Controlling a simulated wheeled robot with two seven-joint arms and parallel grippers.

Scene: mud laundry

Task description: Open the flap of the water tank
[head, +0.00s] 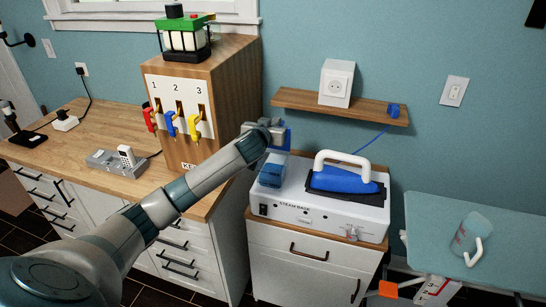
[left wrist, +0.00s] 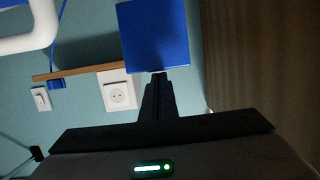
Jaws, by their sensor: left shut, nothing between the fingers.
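The steam base (head: 318,210) is a white unit on the cabinet, with the translucent blue water tank (head: 271,171) at its left end. A blue panel, seemingly the tank's flap (head: 288,138), stands up above the tank behind my left gripper (head: 277,132). In the left wrist view the flap (left wrist: 154,35) is a flat blue square just beyond the fingertips of my left gripper (left wrist: 157,76). That gripper is shut with nothing in it, close to the flap's edge; I cannot tell whether they touch. My arm and gripper hide part of the flap. My right gripper is not in view.
A blue iron with a white handle (head: 343,172) rests on the base to the right. A wooden key box (head: 232,95) stands close on the left. A shelf (head: 300,103) with a white socket (head: 337,83) is above. An ironing board (head: 500,240) is at right.

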